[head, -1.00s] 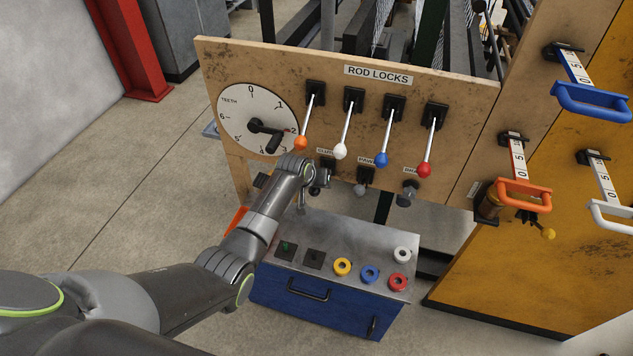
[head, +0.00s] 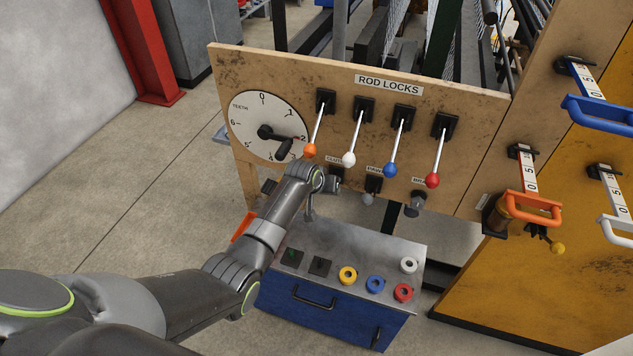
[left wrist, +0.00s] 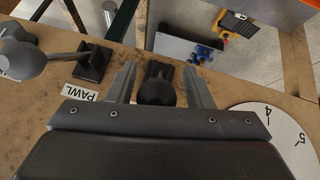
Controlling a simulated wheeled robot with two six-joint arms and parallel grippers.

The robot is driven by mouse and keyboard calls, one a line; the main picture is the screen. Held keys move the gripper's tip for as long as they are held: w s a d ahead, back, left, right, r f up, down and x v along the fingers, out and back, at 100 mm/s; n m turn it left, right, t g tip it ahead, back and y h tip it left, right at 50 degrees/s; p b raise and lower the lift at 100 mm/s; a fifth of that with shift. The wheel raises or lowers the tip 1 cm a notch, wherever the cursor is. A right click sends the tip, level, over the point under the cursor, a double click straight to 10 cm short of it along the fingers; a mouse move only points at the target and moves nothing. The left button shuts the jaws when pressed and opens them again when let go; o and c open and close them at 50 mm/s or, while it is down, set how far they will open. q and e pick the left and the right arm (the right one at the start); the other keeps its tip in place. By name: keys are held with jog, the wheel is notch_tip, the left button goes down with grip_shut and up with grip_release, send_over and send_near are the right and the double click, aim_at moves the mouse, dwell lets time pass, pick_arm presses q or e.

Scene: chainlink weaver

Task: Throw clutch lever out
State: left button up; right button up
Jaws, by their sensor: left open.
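The clutch lever (left wrist: 157,92) shows in the left wrist view as a dark round knob on a black mount, below the board's label row. My left gripper (left wrist: 158,88) is open, with one finger on each side of the knob; I cannot tell whether either finger touches it. In the head view my left gripper (head: 327,184) is at the partly covered clutch label, and it mostly hides the lever. My right gripper is in neither view.
The pawl lever (head: 370,190) is just right of the clutch, with another grey-knobbed lever (head: 415,203) beyond. Rod lock levers, including an orange-knobbed one (head: 310,150), hang above. The teeth dial (head: 250,112) is at left. A blue button cabinet (head: 330,310) stands below.

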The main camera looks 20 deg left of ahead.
pick_arm(q)
jog(key=v, duration=1.7)
jog(key=shift+b, duration=0.4)
